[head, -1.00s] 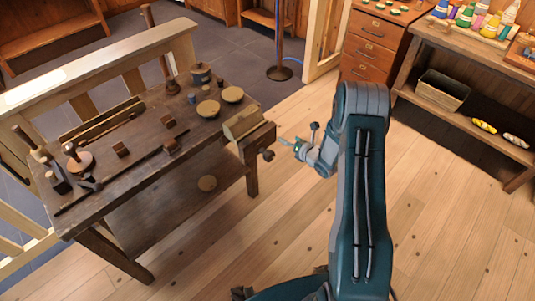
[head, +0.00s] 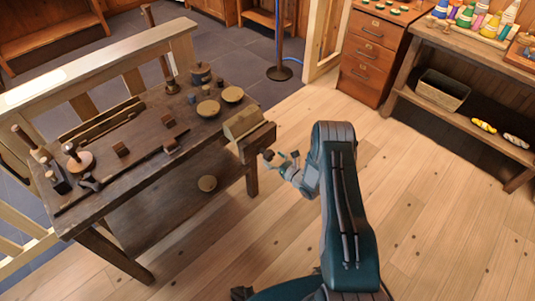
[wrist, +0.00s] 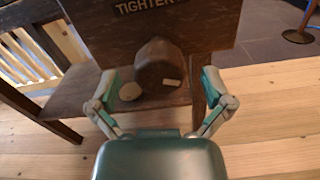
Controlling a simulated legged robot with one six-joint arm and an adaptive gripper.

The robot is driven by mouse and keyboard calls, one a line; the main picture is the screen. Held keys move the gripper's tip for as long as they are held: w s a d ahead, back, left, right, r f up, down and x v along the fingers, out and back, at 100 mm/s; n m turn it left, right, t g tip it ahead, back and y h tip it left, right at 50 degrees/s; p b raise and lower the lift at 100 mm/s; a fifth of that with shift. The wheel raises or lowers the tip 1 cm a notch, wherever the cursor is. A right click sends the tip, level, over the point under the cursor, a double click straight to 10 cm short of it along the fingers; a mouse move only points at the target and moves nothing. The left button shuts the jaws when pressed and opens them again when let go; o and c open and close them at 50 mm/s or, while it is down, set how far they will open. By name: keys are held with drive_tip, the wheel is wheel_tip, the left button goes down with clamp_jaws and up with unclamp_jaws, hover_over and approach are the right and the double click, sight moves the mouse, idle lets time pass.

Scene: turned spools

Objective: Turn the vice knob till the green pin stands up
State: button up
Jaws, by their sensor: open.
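The vice (head: 243,122) is a wooden block at the right end of the dark workbench. In the wrist view its dark front board (wrist: 208,28) carries the word "TIGHTER". The brown vice knob (wrist: 155,62) sticks out below that word, with a small pale mark low on its right side. My gripper (wrist: 160,80) is open, with one finger to the left of the knob and one to the right, both apart from it. In the head view my gripper (head: 282,162) is close to the vice's front and largely hides the knob. I cannot make out a green pin.
The workbench (head: 140,165) holds bowls, small blocks and tools. A drawer cabinet (head: 367,55) and a shelf unit with a bin (head: 443,90) stand at the right. The wooden floor between is clear.

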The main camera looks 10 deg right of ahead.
drive_tip(key=shift+x, duration=1.5)
drive_tip(key=c, duration=1.1)
drive_tip(key=shift+m, duration=0.3)
drive_tip(key=shift+c, duration=0.2)
